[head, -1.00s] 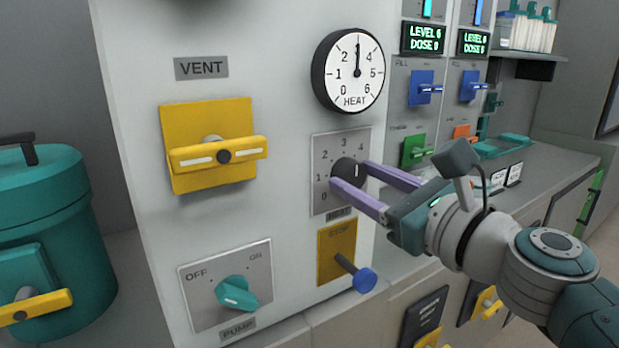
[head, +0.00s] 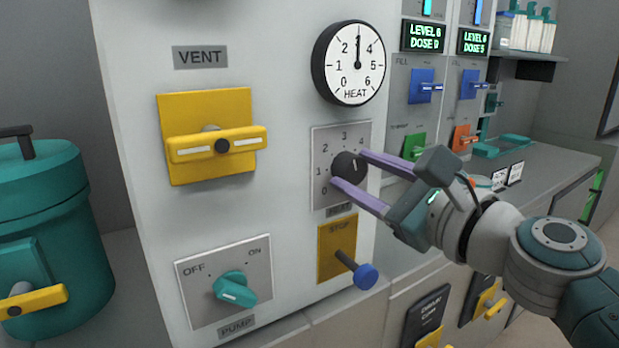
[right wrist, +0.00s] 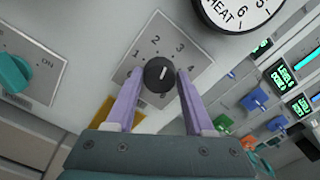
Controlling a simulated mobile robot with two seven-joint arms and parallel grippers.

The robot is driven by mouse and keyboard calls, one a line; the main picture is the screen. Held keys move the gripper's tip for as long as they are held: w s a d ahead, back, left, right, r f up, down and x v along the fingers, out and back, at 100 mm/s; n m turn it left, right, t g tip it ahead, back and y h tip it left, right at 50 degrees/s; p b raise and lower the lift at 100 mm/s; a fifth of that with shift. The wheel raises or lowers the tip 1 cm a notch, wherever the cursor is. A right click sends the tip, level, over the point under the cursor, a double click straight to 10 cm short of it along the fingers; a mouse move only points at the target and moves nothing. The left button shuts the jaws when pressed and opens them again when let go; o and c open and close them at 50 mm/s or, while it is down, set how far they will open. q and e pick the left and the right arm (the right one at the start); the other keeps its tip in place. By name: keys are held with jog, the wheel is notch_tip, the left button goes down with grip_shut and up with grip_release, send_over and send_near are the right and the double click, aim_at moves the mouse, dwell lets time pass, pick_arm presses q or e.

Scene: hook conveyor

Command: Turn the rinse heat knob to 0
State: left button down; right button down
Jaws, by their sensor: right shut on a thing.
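The heat knob (head: 347,168) is a round black dial with a white mark, on a grey plate (head: 322,140) numbered from 0 upward. It also shows in the right wrist view (right wrist: 158,75), where its mark points up toward the 2–3 side of the scale; the exact reading is hard to tell. My right gripper (head: 348,168) has its two purple fingers on either side of the knob and is shut on it. The round HEAT gauge (head: 340,75) above has its needle straight up, near 3. My left gripper is out of view.
A blue-ended STOP plunger (head: 366,276) sticks out just below the knob. A teal PUMP knob (head: 235,289) and a yellow VENT handle (head: 215,145) are to the left. Blue, green and orange switches line the panel to the right.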

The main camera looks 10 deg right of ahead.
jog(key=n+b, duration=0.2)
jog(key=n, duration=0.4)
jog(key=shift+f+n, duration=0.15)
jog(key=shift+n, duration=0.15)
jog(key=n+b, duration=0.1)
jog(key=n, duration=1)
jog(key=n+p, duration=0.1)
jog(key=n, duration=0.4)
jog(key=shift+n, duration=0.4)
jog(key=shift+c, duration=1.4)
grip_release()
jog(key=shift+s, duration=0.1)
